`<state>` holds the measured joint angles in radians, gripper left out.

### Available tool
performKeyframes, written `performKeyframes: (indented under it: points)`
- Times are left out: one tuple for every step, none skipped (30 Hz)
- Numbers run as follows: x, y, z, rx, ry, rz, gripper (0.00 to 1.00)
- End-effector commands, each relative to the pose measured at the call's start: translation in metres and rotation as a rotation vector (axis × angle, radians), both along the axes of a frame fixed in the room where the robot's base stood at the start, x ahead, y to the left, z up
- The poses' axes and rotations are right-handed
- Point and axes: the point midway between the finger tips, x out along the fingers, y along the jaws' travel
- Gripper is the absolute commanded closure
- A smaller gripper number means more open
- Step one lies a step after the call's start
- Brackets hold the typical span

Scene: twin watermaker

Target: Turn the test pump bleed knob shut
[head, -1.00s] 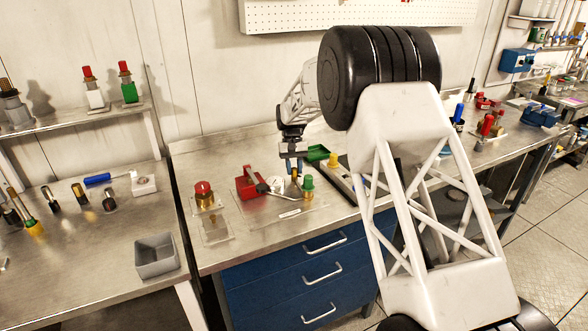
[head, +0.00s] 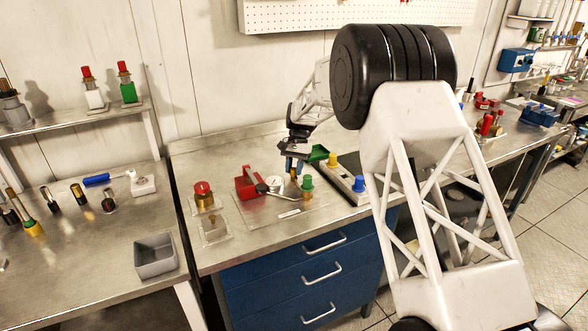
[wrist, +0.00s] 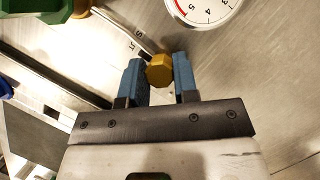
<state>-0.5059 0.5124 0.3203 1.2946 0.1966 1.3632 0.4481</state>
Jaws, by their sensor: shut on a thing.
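The test pump stands on the steel bench, with a red body (head: 248,182), a white gauge (head: 276,184) and a green-capped brass fitting (head: 306,183). The bleed knob appears to be the small brass, many-sided knob (wrist: 160,70) in the wrist view, just below the gauge (wrist: 205,8). My gripper (wrist: 158,76) has its blue fingers on either side of this knob and is shut on it. In the head view my gripper (head: 294,166) reaches down from behind, between gauge and green cap. A partly legible label lies beside the knob.
The green cap (wrist: 35,8) is close by at the wrist view's upper left. A box with yellow and blue knobs (head: 345,178) stands right of the pump. A red-topped brass fitting (head: 203,196) stands left. The bench front is clear.

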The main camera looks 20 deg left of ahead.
Motion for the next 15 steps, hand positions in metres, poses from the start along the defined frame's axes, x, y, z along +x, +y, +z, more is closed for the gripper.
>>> performKeyframes:
  points:
    - [0.0003, 0.0001, 0.0010, 0.001, -0.001, 0.000, 0.96]
    - [0.0003, 0.0001, 0.0010, 0.001, -0.001, 0.000, 0.96]
    - [0.0003, 0.0001, 0.0011, 0.001, -0.001, 0.000, 0.96]
    - [0.0003, 0.0001, 0.0011, 0.001, -0.001, 0.000, 0.96]
    - [0.0003, 0.0001, 0.0011, 0.000, -0.001, 0.001, 0.96]
    - [0.0003, 0.0001, 0.0011, 0.000, -0.001, 0.001, 0.96]
    - [0.0003, 0.0001, 0.0010, 0.000, -0.001, 0.001, 0.71]
    - [0.0003, 0.0001, 0.0010, 0.000, -0.001, 0.001, 0.66]
    - [0.0003, 0.0001, 0.0009, 0.000, -0.001, 0.001, 0.60]
    - [0.0002, 0.0001, 0.0008, 0.000, -0.001, 0.001, 0.55]
    - [0.0002, 0.0001, 0.0007, 0.000, -0.001, 0.001, 0.51]
    - [0.0001, 0.0000, 0.0006, 0.000, -0.001, 0.001, 0.47]
    - [0.0002, 0.0000, 0.0006, 0.000, -0.001, 0.001, 0.47]
    - [0.0001, 0.0000, 0.0005, 0.000, -0.001, 0.001, 0.47]
    - [0.0001, 0.0000, 0.0005, 0.000, -0.001, 0.001, 0.47]
